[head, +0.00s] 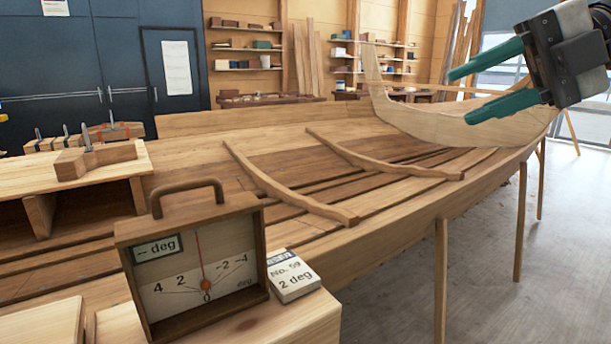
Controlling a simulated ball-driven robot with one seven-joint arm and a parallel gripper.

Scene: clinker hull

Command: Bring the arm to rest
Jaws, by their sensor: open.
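My gripper (486,88) is at the upper right of the head view, in front of the far end of the wooden hull (385,225). Its two teal fingers point left and stand wide apart, with nothing between them. The dark wrist (575,65) shows at the right edge, and the rest of the arm is out of the frame. The gripper appears raised above the hull, though its exact distance from the hull's upswept end (450,115) cannot be told.
A wooden gauge box (190,265) with a handle and red needle stands at the front left. A wooden bench (100,165) with clamps is at left. Grey floor (560,260) is clear at right, past the hull's props.

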